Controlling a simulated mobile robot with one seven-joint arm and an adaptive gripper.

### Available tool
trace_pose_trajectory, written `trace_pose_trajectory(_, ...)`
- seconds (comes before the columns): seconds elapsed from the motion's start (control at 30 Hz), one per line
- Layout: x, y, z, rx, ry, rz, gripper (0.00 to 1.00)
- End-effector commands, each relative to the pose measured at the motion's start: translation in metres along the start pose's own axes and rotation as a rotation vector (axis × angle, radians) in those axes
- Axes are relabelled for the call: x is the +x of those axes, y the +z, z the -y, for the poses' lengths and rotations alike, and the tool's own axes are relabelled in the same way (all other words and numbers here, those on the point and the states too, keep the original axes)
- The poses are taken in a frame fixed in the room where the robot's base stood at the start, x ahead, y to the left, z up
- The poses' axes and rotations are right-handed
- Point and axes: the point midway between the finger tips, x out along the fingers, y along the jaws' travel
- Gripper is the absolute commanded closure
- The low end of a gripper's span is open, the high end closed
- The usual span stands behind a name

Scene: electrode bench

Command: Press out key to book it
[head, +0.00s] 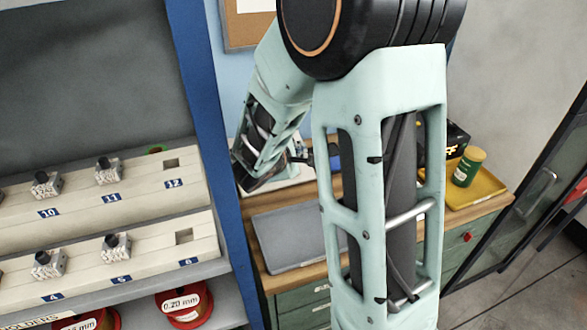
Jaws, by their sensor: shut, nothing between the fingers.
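My gripper (309,158) shows as a small dark shape past the end of my pale green wrist, above the bench's back part. It is shut and holds nothing. Its tip lies close to a small blue item (334,156); I cannot tell whether they touch. My large forearm link hides much of the bench just right of there. I cannot make out the out key. A black device with yellow marks (457,138) stands partly hidden behind my arm at the bench's back right.
A grey tray (285,238) lies on the wooden bench. A green jar (468,166) stands on a yellow tray (490,188) at right. At left, a blue-posted shelf (190,75) bears numbered racks (140,204) with several black-knobbed holders, and red spools (184,309) below.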

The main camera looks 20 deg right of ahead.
Motion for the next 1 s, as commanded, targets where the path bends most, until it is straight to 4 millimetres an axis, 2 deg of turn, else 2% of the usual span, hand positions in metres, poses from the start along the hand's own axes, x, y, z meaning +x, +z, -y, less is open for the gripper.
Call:
trace_pose_trajectory(0.33,0.006,-0.004,0.006,-0.001,-0.002,0.001,1.00)
trace_pose_trajectory(0.73,0.045,-0.033,0.035,-0.001,-0.002,0.000,1.00)
trace_pose_trajectory(1.0,0.059,-0.043,0.044,0.001,0.000,0.002,1.00)
